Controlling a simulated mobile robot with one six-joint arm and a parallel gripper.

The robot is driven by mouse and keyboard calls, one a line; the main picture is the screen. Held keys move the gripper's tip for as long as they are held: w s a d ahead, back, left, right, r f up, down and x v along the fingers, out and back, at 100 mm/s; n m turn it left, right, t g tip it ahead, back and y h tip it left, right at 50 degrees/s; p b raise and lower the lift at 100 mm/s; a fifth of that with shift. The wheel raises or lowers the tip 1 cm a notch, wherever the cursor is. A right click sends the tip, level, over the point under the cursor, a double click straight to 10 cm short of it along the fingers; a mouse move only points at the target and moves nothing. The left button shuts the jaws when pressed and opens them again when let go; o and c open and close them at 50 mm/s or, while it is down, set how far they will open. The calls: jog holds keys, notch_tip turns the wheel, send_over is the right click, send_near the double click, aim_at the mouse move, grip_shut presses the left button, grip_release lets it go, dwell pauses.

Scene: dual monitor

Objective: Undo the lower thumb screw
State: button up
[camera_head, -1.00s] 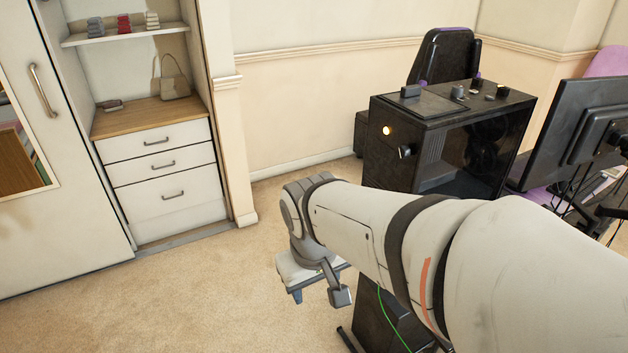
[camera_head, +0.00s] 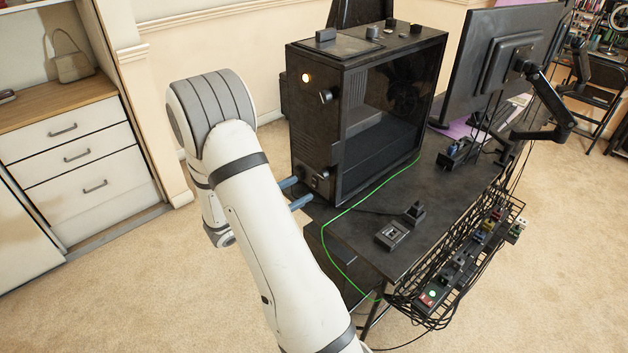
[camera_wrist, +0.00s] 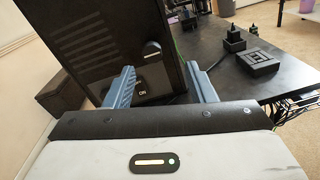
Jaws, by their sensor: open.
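The black computer case (camera_head: 310,130) stands upright on the black desk. An upper thumb screw (camera_head: 326,96) sticks out near the right edge of its front face. A small dark knob low on that face, apparently the lower thumb screw (camera_head: 323,173), is hard to make out in the head view. In the wrist view a black knob (camera_wrist: 152,48) shows beyond and between the fingertips; it looks like the lower screw. My gripper (camera_head: 297,192) is open and empty, its blue fingers pointing at the lower front of the case. It also shows in the wrist view (camera_wrist: 160,72).
A green cable (camera_head: 345,212) runs along the desk (camera_head: 390,235). Small black devices (camera_head: 393,235) lie right of the case. A monitor (camera_head: 495,65) stands behind, and a wire basket (camera_head: 455,270) hangs at the desk's edge. The carpet to the left is clear.

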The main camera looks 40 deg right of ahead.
aim_at(320, 176)
jog(key=shift+n+t, duration=0.5)
jog(key=d, duration=0.2)
jog(key=w+d, duration=0.1)
jog(key=d, duration=0.2)
jog(key=d+f, duration=0.1)
jog(key=d, duration=0.2)
jog(key=shift+w+p, duration=0.35)
jog(key=shift+p, duration=0.05)
jog(key=shift+a, duration=0.1)
jog(key=c, duration=1)
jog(key=shift+o, duration=0.2)
